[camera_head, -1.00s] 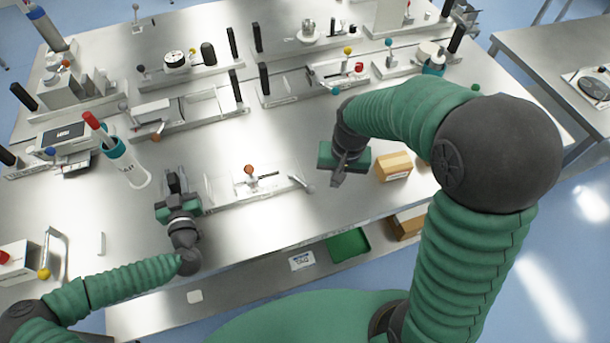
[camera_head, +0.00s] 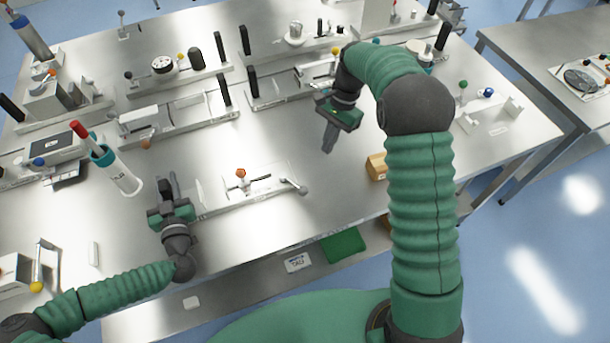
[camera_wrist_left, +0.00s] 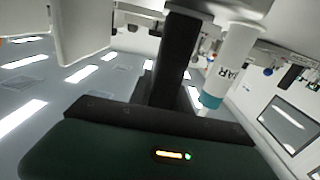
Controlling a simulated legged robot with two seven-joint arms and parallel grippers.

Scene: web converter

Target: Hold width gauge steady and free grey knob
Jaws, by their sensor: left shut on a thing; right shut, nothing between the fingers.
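What looks like the width gauge (camera_head: 225,206) is the pale, partly clear fixture near the table's front, with an orange knob (camera_head: 241,173) on it. A grey-ended handle (camera_head: 300,188) at its right end may be the grey knob. My left gripper (camera_head: 168,186) is shut at the gauge's left end. My right gripper (camera_head: 328,146) is shut and empty, above the table behind the gauge and clear of the handle.
A cardboard box (camera_head: 377,167) sits right of my right gripper. Rows of fixtures with black posts (camera_head: 224,89) fill the back. A green tray (camera_head: 343,245) lies on the lower shelf.

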